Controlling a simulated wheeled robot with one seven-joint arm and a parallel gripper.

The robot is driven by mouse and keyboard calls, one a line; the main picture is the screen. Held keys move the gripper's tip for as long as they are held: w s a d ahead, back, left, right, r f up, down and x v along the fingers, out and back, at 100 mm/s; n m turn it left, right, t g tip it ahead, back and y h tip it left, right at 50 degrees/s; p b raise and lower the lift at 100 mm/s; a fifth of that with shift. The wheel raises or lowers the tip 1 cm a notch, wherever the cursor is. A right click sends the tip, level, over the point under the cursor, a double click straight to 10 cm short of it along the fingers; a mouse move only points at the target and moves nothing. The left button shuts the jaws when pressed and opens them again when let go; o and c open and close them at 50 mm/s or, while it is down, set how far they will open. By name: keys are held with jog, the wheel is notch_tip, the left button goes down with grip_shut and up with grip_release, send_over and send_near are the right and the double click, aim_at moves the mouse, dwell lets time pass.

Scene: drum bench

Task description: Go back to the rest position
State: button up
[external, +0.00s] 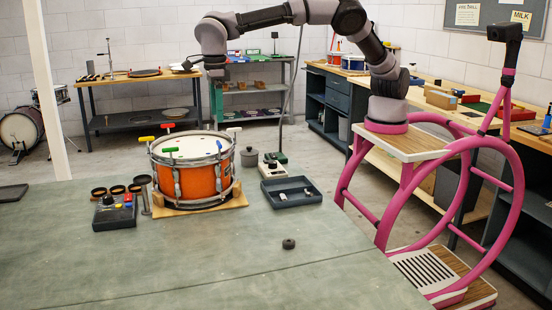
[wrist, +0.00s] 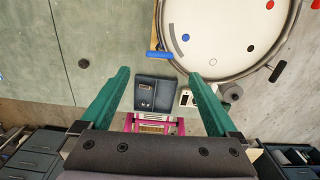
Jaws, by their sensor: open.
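My gripper (wrist: 158,78) is open and empty, with its two teal fingers spread apart in the wrist view. In the external view my arm arches over the bench from the pink base at right, and its end hangs high near the drum's far side, its fingers too small to make out. The orange snare drum (external: 188,180) stands upright on a wooden board (external: 232,202) on the green-grey bench. Its white head (wrist: 225,35) shows at the top right of the wrist view, with coloured dots on it. Nothing touches my gripper.
Coloured T-handled keys stand around the drum rim. A dark tray (external: 290,196), a grey pot (external: 249,158) and a white-topped device (external: 272,169) stand right of it. A black box with knobs (external: 115,213) stands left.

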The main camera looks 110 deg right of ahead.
jog(key=s+d+r+n+t+y, duration=0.2)
jog(key=s+d+r+n, duration=0.5)
jog(key=s, duration=0.3)
jog(key=s+d+r+n+t+y, duration=0.15)
jog(key=s+d+r+n, duration=0.25)
jog(key=s+r+n, duration=0.45)
jog(key=s+a+n+t+h, duration=0.1)
jog(key=s+n+t, duration=0.2)
jog(key=s+n, duration=1.3)
jog(key=s, duration=1)
jog(key=shift+r+t, duration=0.25)
jog(key=shift+t, duration=0.1)
jog(key=shift+w+h, duration=0.1)
jog(key=shift+h, duration=0.15)
